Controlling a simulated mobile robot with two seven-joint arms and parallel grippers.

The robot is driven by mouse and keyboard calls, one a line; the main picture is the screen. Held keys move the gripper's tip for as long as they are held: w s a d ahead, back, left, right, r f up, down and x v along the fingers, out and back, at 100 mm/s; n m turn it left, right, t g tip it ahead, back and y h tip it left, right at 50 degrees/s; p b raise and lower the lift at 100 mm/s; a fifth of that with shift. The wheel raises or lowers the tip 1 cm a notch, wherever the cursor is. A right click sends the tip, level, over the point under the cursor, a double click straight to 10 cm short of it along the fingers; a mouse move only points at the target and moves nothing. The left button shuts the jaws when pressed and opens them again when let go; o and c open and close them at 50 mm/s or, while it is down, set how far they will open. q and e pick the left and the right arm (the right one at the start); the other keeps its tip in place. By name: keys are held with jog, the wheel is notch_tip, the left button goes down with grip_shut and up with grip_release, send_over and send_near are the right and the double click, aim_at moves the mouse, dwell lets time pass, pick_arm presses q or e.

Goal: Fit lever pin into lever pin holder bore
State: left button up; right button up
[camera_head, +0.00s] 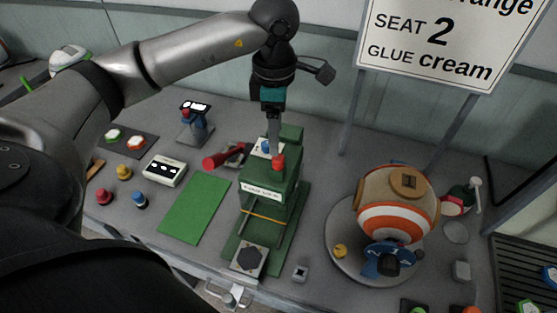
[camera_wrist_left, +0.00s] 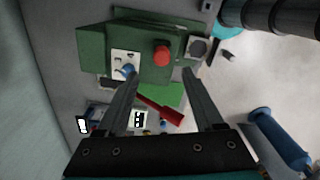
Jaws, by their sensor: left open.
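The green press (camera_head: 262,190) stands in the middle of the table, with a red knob (camera_head: 278,162) on top. A white plate with a blue piece (camera_head: 266,146) sits beside the knob. A lever with a red handle (camera_head: 222,158) sticks out to the left; it also shows in the left wrist view (camera_wrist_left: 160,109). My left gripper (camera_head: 273,143) points down above the press top. In the left wrist view its fingers (camera_wrist_left: 160,74) are apart with nothing clamped between them. I cannot clearly make out the lever pin or the holder bore. My right gripper is out of view.
A green mat (camera_head: 195,208) lies left of the press. A striped round object (camera_head: 396,207) stands on a grey disc to the right. A sign (camera_head: 445,38) on posts stands behind. Small coloured knobs and a white box (camera_head: 165,170) are at the left.

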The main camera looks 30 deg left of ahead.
aim_at(278, 167)
pick_arm(q)
jog(key=shift+d+f+p, duration=0.2)
jog(key=shift+f+p, duration=0.1)
jog(key=shift+f, duration=1.25)
jog(key=shift+d+f+p, duration=0.15)
jog(key=shift+f+p, duration=0.15)
jog(key=shift+f, duration=1.25)
jog(key=shift+c, duration=0.2)
grip_shut()
